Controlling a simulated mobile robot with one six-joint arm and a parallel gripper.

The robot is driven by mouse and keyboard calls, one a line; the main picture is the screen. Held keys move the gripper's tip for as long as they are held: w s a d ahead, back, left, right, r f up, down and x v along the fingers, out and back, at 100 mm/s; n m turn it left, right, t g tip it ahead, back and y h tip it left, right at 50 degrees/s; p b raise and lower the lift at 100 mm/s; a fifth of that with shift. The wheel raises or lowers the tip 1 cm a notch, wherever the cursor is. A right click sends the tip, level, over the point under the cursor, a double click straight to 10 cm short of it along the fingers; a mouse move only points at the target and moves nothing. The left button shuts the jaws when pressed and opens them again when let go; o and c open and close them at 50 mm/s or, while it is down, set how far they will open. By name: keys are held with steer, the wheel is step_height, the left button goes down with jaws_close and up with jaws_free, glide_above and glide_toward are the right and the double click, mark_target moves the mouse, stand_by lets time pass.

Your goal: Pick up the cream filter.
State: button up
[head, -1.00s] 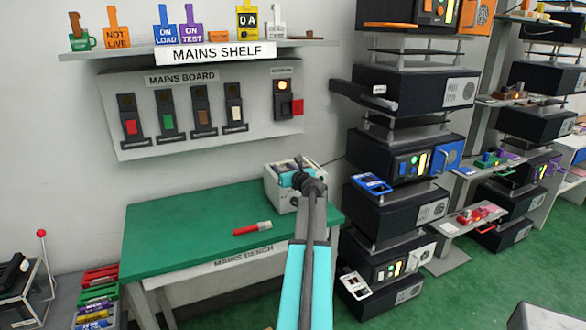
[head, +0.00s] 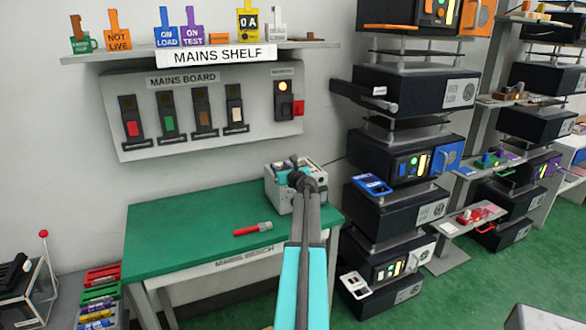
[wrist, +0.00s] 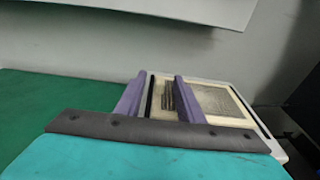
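The cream filter (wrist: 222,102) shows in the wrist view as a cream-framed panel with grey mesh, in the top of a pale box. My gripper (wrist: 155,92) has two purple fingers standing apart over the left part of the panel. A dark strip and a ridged grey patch show between them, and nothing is clearly gripped. The right finger hides part of the cream frame. In the head view the pale box (head: 285,198) sits at the bench's back right, with my gripper over it and the filter mostly hidden by my arm.
The green bench (head: 180,238) is mostly clear, with a red-handled brush (head: 252,229) at its front. The mains board (head: 200,112) and mains shelf (head: 120,54) are on the wall above. A rack of black units (head: 400,165) stands close on the right.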

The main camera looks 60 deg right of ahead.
steer(key=shift+w+d, duration=0.15)
steer(key=shift+w, duration=0.05)
stand_by(0.5)
jaws_close()
